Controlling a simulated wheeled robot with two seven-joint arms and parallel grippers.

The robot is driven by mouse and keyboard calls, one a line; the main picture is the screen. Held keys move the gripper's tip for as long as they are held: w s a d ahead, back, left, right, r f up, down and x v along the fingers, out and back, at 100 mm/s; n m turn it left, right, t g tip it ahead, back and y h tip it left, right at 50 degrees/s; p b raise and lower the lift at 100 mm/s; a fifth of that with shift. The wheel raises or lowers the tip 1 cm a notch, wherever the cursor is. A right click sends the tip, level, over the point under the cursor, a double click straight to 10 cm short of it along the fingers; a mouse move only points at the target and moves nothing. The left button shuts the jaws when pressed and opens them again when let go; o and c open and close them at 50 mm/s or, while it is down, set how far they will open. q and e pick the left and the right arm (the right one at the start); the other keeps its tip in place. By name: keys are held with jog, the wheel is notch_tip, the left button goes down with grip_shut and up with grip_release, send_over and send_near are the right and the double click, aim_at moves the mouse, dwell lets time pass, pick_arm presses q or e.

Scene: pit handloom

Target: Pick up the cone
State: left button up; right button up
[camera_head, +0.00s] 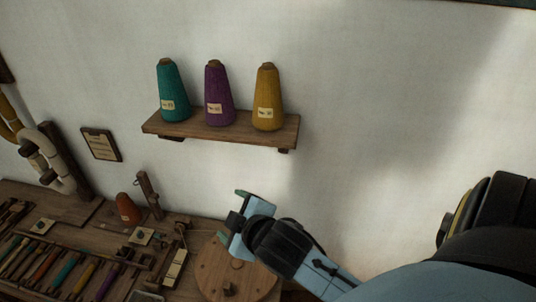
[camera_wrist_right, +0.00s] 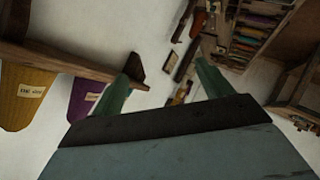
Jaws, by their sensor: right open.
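Three yarn cones with paper labels stand upright on a wall shelf in the head view: teal (camera_head: 172,90), purple (camera_head: 217,92) and yellow (camera_head: 267,97). A smaller orange-red cone (camera_head: 127,208) stands on the bench below. In the right wrist view, the yellow cone (camera_wrist_right: 25,98) and purple cone (camera_wrist_right: 84,98) show partly at the left. My right gripper (camera_head: 232,214) is open and empty, below the shelf and above the bench's right part. Its two green fingers also show in the right wrist view (camera_wrist_right: 168,75), apart from the cones. My left gripper is not in view.
The wooden shelf (camera_head: 219,130) juts from the plain wall. The bench holds a tool tray (camera_head: 65,243), a round wooden disc (camera_head: 238,278) and a short post (camera_head: 149,194). A framed note (camera_head: 101,145) hangs at left. The wall right of the shelf is clear.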

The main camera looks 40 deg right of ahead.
jog(key=w+a+r+n+t+y, duration=0.3)
jog(key=r+n, duration=0.2)
jog(key=r, duration=0.2)
jog(key=w+a+r+n+t+y, duration=0.25)
jog(key=r+n, duration=0.25)
jog(key=r, duration=0.3)
jog(key=w+a+r+n+t+y, duration=0.2)
jog(key=w+r+n+t+y, duration=0.15)
jog(key=r+n, duration=0.3)
jog(key=s+a+r+n+g+y, duration=0.2)
jog(key=a+r+n+g+y, duration=0.4)
jog(key=n+y, duration=0.7)
jog(key=n+g+h, duration=1.1)
jog(key=n+h, duration=1.4)
jog(key=n, duration=0.2)
send_near(268, 65)
jog(key=f, duration=0.1)
jog(key=x, duration=0.7)
jog(key=shift+w+d+f, duration=0.2)
jog(key=shift+w+d, duration=0.05)
jog(key=shift+d, duration=0.05)
jog(key=p+x, duration=0.2)
jog(key=x, duration=0.2)
jog(key=shift+f, duration=0.25)
jog(key=shift+w+d+f, duration=0.15)
jog(key=shift+w+f, duration=0.1)
jog(key=shift+f, duration=0.2)
jog(key=c, duration=1.5)
